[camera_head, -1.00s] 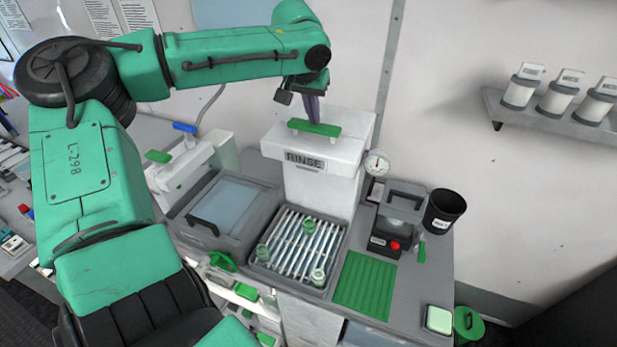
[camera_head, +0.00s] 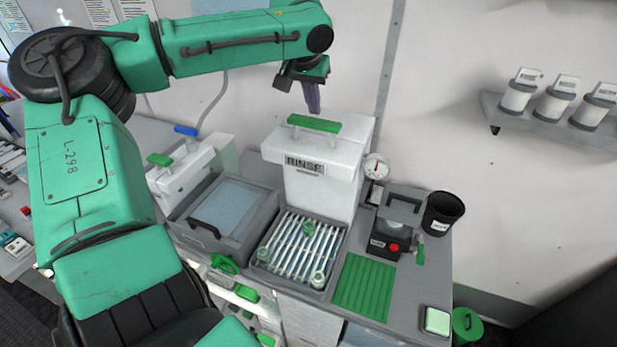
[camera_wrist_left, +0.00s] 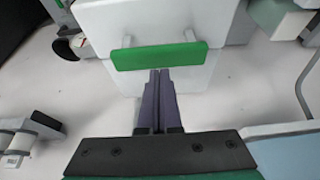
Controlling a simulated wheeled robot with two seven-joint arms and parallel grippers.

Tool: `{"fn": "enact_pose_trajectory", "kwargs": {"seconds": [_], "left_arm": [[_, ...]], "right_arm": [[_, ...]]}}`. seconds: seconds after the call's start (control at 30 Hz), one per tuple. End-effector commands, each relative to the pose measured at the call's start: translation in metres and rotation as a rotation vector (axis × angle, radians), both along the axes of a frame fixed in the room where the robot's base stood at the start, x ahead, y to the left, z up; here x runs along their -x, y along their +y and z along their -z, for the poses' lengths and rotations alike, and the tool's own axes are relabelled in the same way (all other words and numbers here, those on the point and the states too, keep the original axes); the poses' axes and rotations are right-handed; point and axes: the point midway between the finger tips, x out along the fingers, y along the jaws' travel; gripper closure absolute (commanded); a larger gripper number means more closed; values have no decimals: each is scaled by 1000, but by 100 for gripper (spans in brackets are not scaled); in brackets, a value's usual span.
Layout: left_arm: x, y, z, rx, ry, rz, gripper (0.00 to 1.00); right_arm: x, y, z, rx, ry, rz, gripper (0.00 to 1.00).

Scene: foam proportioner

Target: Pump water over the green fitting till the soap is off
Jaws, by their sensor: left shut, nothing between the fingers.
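The white RINSE unit (camera_head: 318,185) stands at the back of the bench, with a green pump bar (camera_head: 314,123) raised on posts on its top. My left gripper (camera_head: 313,112) is shut and empty, pointing down just above or behind the bar. In the left wrist view the closed fingertips (camera_wrist_left: 160,72) are close to the green bar (camera_wrist_left: 158,56); I cannot tell whether they touch. My right gripper is out of view.
A grey lidded basin (camera_head: 225,207) is left of the rack. A green ribbed mat (camera_head: 364,284), a black device with a red button (camera_head: 395,235) and a black cup (camera_head: 443,212) are at right. A gauge (camera_head: 376,166) sits beside the unit.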

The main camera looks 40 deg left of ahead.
Motion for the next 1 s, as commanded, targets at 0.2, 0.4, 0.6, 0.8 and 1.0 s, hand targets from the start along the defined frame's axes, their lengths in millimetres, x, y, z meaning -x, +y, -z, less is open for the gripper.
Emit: {"fn": "enact_pose_trajectory", "kwargs": {"seconds": [0.2,0.4,0.6,0.8,1.0], "left_arm": [[0,0,-14,-2,-3,0,100],[0,0,-39,-1,-3,0,100],[0,0,-59,-1,-1,0,100],[0,0,-60,0,0,0,100],[0,0,-60,0,0,0,100]], "right_arm": [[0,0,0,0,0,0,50],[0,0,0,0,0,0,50],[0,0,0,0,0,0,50],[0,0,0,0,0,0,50],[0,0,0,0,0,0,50]]}}
